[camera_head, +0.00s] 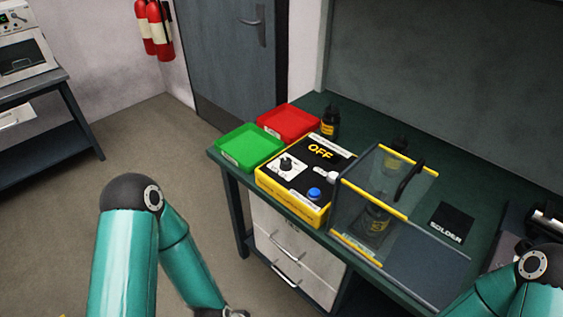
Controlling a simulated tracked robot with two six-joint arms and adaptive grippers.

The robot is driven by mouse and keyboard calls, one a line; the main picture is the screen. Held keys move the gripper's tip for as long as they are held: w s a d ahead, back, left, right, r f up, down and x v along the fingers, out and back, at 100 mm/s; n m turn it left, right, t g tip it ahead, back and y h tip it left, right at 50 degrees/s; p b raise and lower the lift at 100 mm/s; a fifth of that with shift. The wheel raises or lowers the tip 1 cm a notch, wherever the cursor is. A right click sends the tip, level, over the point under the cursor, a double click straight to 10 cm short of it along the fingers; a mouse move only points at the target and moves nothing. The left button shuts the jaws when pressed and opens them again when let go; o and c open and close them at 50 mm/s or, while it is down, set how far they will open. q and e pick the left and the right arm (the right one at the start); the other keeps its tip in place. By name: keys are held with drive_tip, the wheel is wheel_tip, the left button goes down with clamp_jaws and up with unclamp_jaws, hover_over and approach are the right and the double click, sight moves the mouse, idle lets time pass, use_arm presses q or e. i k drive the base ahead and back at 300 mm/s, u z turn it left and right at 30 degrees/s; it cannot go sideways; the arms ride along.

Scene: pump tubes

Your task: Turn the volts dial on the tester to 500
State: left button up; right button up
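The tester (308,177) is a yellow box with a black top on the green workbench. Its dial (287,164) is a black knob on a white plate at the left of the top. The markings around the dial are too small to read, so I cannot tell its setting. The display (320,152) reads OFF in yellow. A blue button (314,193) sits near the front edge. My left arm comes in at the lower left and my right arm at the lower right.
A clear guard box with yellow edges (375,181) stands right of the tester, with a dark pump inside. A green tray (251,147) and a red tray (288,122) lie behind left. A dark pump (330,122) stands behind the tester. A black SOLDER mat (451,222) lies right.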

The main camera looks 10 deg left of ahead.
sight(286, 164)
drive_tip(key=k, duration=1.1)
drive_tip(key=u, duration=0.85)
drive_tip(key=i, duration=1.7)
drive_tip(key=z, duration=0.75)
